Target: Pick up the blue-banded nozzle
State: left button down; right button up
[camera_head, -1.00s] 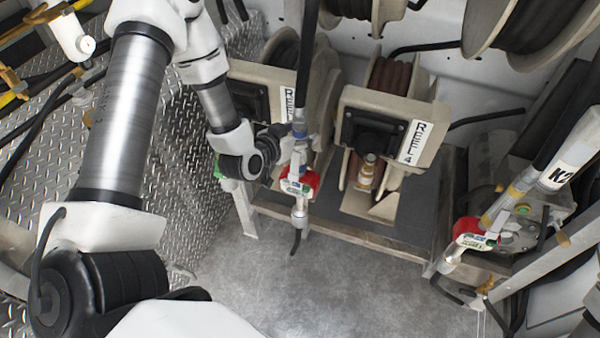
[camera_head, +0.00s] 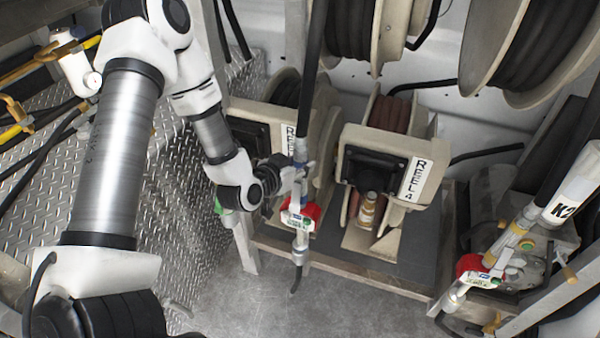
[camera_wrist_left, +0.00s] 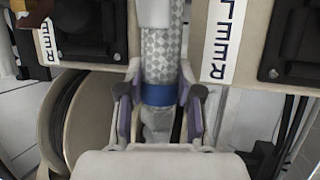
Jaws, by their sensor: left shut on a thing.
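The blue-banded nozzle (camera_head: 299,212) hangs nearly upright on a black hose in the middle of the head view. It has a red and white handle part, and a thin dark tip points down. Its blue band (camera_wrist_left: 159,95) shows in the left wrist view between the two fingers. My left gripper (camera_head: 297,170) reaches it from the left and is shut around it near the blue band, above the red part. In the left wrist view the fingers (camera_wrist_left: 160,108) stand on both sides of the nozzle. My right gripper is not in view.
A reel box labelled REEL 4 (camera_head: 385,165) stands right of the nozzle, with another reel box (camera_head: 250,125) behind my left gripper. A yellow-banded nozzle (camera_head: 490,262) on the hose marked K2 is at the right. The metal floor (camera_head: 350,300) in front is clear.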

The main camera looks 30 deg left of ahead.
pick_arm(q)
notch_tip(320, 180, up, 5)
jog(key=shift+s+f, duration=0.1)
jog(key=shift+s, duration=0.65)
jog(key=s, duration=0.1)
jog(key=s+p, duration=0.2)
jog(key=shift+s+r, duration=0.25)
jog(key=shift+s, duration=0.15)
jog(key=p, duration=1.3)
send_near(297, 152)
jog(key=s+f, duration=0.3)
jog(key=s, duration=0.4)
jog(key=shift+s+f, duration=0.35)
jog(key=shift+s, duration=0.15)
jog(key=shift+r, duration=0.1)
